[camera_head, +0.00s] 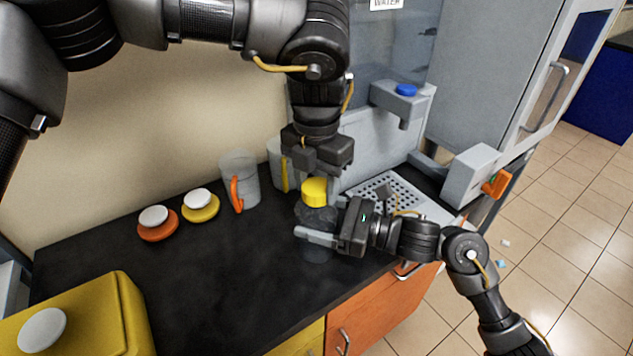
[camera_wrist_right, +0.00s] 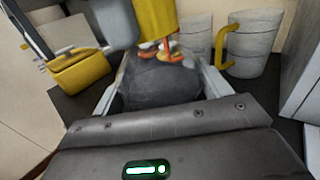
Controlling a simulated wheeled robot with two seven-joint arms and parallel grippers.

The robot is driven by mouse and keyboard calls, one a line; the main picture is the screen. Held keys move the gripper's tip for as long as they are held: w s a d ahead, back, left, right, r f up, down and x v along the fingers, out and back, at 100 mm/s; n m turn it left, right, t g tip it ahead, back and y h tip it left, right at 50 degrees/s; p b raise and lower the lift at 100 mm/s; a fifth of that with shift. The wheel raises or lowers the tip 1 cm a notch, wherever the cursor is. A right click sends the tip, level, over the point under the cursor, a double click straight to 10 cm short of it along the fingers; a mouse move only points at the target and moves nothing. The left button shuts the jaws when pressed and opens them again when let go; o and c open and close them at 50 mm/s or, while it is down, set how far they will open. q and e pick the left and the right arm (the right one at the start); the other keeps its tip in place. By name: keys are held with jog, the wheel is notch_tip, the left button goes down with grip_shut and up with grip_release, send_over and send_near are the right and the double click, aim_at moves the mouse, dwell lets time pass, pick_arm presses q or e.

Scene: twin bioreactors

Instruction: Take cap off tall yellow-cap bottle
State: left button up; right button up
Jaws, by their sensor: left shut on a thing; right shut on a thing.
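The tall bottle (camera_head: 317,254) is translucent grey and stands upright near the counter's front edge; its body also fills the middle of the right wrist view (camera_wrist_right: 160,82). My right gripper (camera_head: 322,222) is shut around its body from the right. The yellow cap (camera_head: 315,192) is directly above the bottle; it also shows at the top of the right wrist view (camera_wrist_right: 156,18). My left gripper (camera_head: 316,178) reaches down from above and is shut on the cap. I cannot tell whether the cap still touches the bottle's neck.
A clear jug with an orange handle (camera_head: 241,182) stands behind left. An orange disc (camera_head: 158,232) and a yellow disc (camera_head: 201,212) with white tops lie further left. A yellow box (camera_head: 110,310) is front left. A perforated tray (camera_head: 388,190) is right. The dark counter's middle is clear.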

aim_at(316, 186)
pick_arm(q)
jog(key=n, duration=0.5)
jog(key=shift+n, duration=0.3)
jog(key=n, duration=0.3)
jog(key=shift+n, duration=0.4)
jog(key=shift+r, duration=0.3)
jog(key=shift+r, duration=0.85)
jog(key=shift+r, duration=2)
pick_arm(e)
jog(key=o, duration=1.9)
